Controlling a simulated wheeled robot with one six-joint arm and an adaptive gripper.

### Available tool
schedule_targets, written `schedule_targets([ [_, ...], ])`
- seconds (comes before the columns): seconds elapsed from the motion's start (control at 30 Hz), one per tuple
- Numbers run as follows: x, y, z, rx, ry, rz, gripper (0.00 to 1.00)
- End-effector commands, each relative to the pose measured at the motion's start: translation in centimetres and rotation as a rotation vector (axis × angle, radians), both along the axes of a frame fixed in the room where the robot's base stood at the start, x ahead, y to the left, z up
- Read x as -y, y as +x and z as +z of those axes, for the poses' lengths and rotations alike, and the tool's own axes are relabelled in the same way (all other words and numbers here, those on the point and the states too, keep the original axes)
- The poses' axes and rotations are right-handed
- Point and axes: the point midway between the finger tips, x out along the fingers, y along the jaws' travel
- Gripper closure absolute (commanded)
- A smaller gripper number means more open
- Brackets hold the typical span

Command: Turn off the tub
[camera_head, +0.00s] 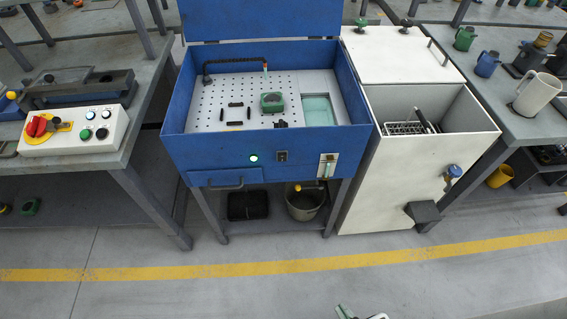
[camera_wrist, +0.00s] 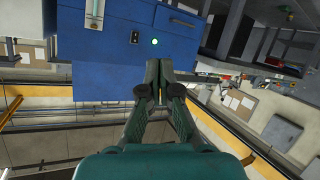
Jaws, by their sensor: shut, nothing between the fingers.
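The blue tub (camera_head: 200,112) stands at the centre of the head view with its lid (camera_head: 260,20) raised. A round button (camera_head: 253,157) on its front panel glows pale green. A small dark switch plate (camera_head: 281,156) and a gauge (camera_head: 327,165) sit to its right. In the wrist view the panel appears upside down, with the glowing button (camera_wrist: 154,42), the switch plate (camera_wrist: 134,37) and the gauge (camera_wrist: 95,10). My gripper (camera_wrist: 158,63) is shut and empty. Its fingertips show just below the button in that view; contact cannot be told.
Inside the tub are a perforated deck (camera_head: 215,92), a bent spout (camera_head: 230,60) and a green part (camera_head: 272,102). A control box (camera_head: 75,130) sits on the left bench. A white cabinet (camera_head: 385,190) stands close on the right. The floor in front is open.

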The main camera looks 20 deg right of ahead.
Motion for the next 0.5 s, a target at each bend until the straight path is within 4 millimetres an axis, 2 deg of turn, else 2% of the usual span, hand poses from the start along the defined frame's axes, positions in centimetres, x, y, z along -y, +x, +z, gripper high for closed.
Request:
schedule_targets([
  [0.03, -0.1, 1.1, -1.3, -0.007, -0.054, 0.023, 1.0],
  [0.2, 0.2, 4.2, -5.3, -0.036, -0.25, 0.076, 1.0],
  [0.4, 1.1, 8.9, -8.6, -0.043, -0.488, 0.099, 1.0],
  [0.5, 1.5, 11.5, -9.6, -0.035, -0.607, 0.095, 1.0],
])
